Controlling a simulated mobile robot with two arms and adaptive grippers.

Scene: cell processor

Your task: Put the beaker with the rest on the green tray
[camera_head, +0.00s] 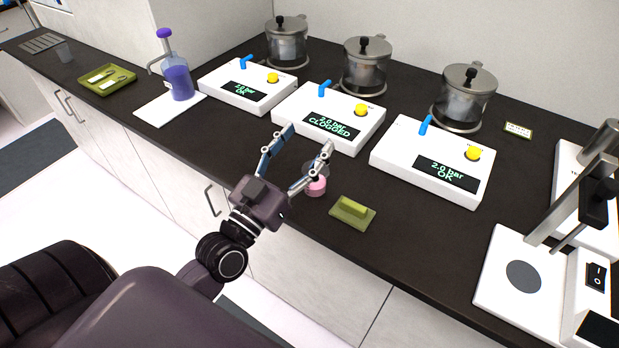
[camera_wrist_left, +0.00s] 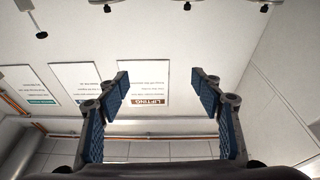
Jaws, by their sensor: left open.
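A small clear beaker (camera_head: 63,52) stands near the far left end of the dark counter. The green tray (camera_head: 107,79) lies just right of it, apart from it, with light-coloured utensils in it. My left gripper (camera_head: 308,141) is open over the counter's front edge, in front of the middle white unit, well to the right of beaker and tray. In the left wrist view my left gripper (camera_wrist_left: 160,88) is open with nothing between its fingers; only wall and posters show beyond. My right gripper is not in view.
A pink-topped item (camera_head: 316,186) sits close beside my left gripper, partly hidden. A small green block on a dish (camera_head: 352,211) lies right of it. A purple-filled bottle (camera_head: 178,80) stands on a white mat (camera_head: 153,111). White pressure units (camera_head: 335,132) and metal pots line the back.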

